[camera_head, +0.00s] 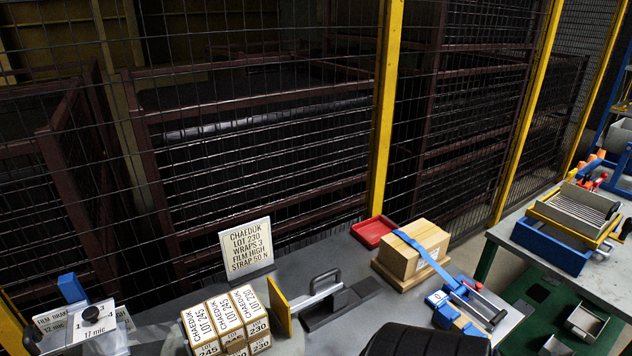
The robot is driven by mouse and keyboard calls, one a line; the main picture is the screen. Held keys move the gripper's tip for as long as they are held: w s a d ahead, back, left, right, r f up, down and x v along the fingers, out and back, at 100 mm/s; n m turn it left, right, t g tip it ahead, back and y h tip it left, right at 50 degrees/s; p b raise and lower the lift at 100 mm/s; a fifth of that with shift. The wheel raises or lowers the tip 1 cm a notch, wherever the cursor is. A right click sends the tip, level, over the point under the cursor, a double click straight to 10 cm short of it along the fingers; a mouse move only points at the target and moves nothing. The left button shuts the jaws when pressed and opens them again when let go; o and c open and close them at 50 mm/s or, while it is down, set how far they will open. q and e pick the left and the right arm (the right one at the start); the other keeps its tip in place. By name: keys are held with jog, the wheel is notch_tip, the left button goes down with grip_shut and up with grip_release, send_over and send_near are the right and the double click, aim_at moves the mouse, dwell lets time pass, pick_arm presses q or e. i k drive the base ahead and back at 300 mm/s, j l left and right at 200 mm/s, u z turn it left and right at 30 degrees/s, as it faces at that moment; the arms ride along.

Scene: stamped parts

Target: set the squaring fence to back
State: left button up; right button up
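The squaring fence appears to be the upright yellow plate (279,306) on a silver bar. The bar runs right to a black-handled slide (328,282) on a dark base (340,305). The plate stands just right of stacked cartons (225,322) marked LOT 230 and LOT 245, on a round grey plate partly hidden by them. I cannot tell whether plate and cartons touch. No position marks for the fence can be read. Neither of my grippers is in view.
A sign (246,248) stands behind the cartons. A strapped carton (414,250), a red tray (373,231) and a blue strapping tool (462,300) are to the right. A film brake (88,330) is at left. A dark rounded shape (425,340) covers the front edge. Mesh fencing stands behind.

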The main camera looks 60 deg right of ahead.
aim_at(334, 294)
jog(key=z, duration=1.9)
jog(key=k+l+u, duration=0.1)
jog(key=u, duration=0.3)
jog(key=k+l+u, duration=0.2)
jog(key=u, duration=0.15)
